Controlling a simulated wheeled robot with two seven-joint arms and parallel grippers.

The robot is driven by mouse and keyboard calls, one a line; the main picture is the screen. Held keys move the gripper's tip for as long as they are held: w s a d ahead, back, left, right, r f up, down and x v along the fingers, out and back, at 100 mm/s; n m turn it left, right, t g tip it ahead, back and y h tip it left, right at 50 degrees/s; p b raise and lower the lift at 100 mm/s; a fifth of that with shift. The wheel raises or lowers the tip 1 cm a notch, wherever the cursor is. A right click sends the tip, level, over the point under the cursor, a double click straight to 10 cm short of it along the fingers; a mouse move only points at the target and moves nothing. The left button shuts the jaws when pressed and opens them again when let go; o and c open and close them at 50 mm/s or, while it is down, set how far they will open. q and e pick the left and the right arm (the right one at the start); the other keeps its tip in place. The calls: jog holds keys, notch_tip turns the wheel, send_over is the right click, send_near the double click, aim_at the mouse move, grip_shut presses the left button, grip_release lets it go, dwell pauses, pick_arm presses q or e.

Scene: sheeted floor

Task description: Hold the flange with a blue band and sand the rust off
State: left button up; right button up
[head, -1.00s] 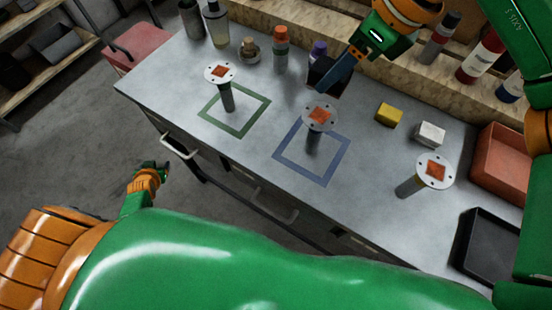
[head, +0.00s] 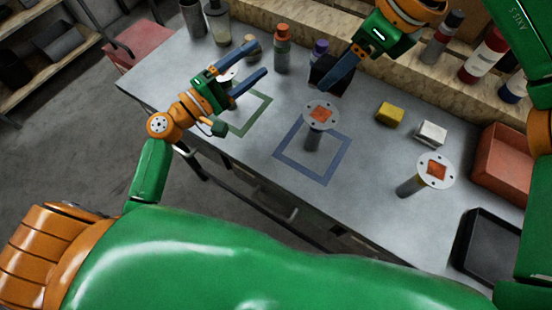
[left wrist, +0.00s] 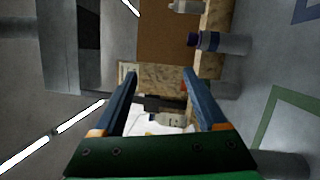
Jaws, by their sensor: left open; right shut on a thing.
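Three flanges with rust-orange square patches stand on the bench. One (head: 229,77) is by the green square outline (head: 262,112), mostly hidden behind my left gripper. One (head: 321,116) stands in the blue square outline (head: 325,181). One (head: 435,171) is at the right. I cannot make out a blue band on any of them. My left gripper (head: 261,57) is open above the left flange; its spread fingers also show in the left wrist view (left wrist: 160,76), with nothing clearly gripped. My right gripper (head: 333,72) is shut on a dark block (head: 329,77), behind the middle flange.
A yellow block (head: 389,114) and a white block (head: 430,133) lie right of centre. A red bin (head: 503,165) and a black tray (head: 490,246) are at the right. Bottles, including an orange-capped one (head: 282,50), line the back. The bench front is clear.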

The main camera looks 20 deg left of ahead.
aim_at(311, 136)
pick_arm(q)
jog(key=s+d+f+n, duration=0.4)
jog(key=s+f+n, duration=0.1)
jog(key=s+d+f+n+g, duration=0.1)
jog(key=s+f+n, duration=0.2)
jog(key=shift+s+d, duration=0.1)
jog(key=shift+d, duration=0.3)
jog(key=s+d+f+n, duration=0.1)
jog(key=s+n, duration=0.1)
jog(key=s+d+f+n, duration=0.1)
jog(key=s+n, duration=0.1)
jog(key=n, duration=0.1)
jog(key=s+d+n, duration=0.1)
jog(key=s+n, duration=0.1)
jog(key=shift+s+d+f+n+y, duration=0.15)
jog(key=shift+s+f+n+y, duration=0.15)
jog(key=shift+f+n+y, duration=0.1)
jog(key=shift+w+d, duration=0.1)
jog(key=shift+d, duration=0.2)
jog(key=x, duration=1.1)
jog(key=shift+w+f, duration=0.25)
grip_shut()
